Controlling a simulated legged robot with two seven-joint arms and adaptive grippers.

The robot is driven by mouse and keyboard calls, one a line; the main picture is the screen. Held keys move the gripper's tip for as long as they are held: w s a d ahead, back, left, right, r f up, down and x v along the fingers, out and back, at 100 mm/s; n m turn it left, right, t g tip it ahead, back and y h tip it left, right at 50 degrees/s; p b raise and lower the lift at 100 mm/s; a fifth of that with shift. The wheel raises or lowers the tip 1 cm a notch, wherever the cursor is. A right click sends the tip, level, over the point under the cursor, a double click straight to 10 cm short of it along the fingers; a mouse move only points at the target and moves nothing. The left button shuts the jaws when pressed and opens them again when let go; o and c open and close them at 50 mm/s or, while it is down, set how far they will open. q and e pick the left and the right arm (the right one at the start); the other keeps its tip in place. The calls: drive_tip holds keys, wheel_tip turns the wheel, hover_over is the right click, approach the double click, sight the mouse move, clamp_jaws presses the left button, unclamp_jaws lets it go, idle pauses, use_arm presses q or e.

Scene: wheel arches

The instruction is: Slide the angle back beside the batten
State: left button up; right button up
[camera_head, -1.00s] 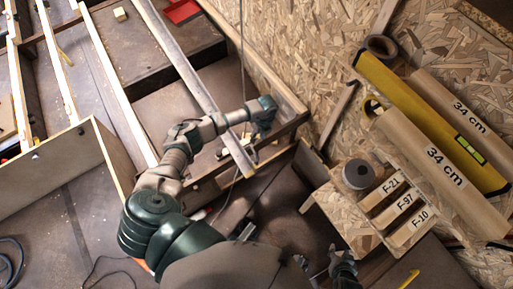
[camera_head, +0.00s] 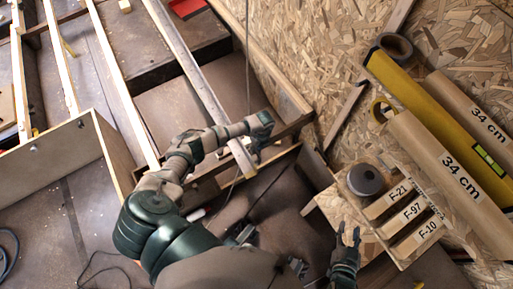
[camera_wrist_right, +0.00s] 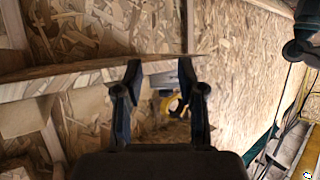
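A long grey strip with a pale edge (camera_head: 190,68), which looks like the angle, runs from the top down to a free end near the middle of the head view. A pale wooden batten (camera_head: 120,85) runs roughly parallel on its left, with a gap between them. My left arm crosses the strip near its lower end. My left gripper (camera_head: 262,123) is just right of the strip; its fingers are too small to read. My right gripper (camera_head: 349,233) is beside the chipboard shelf's lower edge. In the right wrist view its fingers (camera_wrist_right: 160,68) are apart and empty.
A chipboard shelf (camera_head: 345,213) holds a grey roll (camera_head: 365,180) and labelled blocks (camera_head: 411,212). A yellow level (camera_head: 430,110) and cardboard tubes (camera_head: 440,160) lie at right. A wooden frame edge (camera_head: 275,70) borders the strip's bay.

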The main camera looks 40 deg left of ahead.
use_arm(q)
drive_tip(key=shift+a, duration=0.15)
clamp_jaws()
use_arm(e)
drive_tip(key=shift+a, duration=0.15)
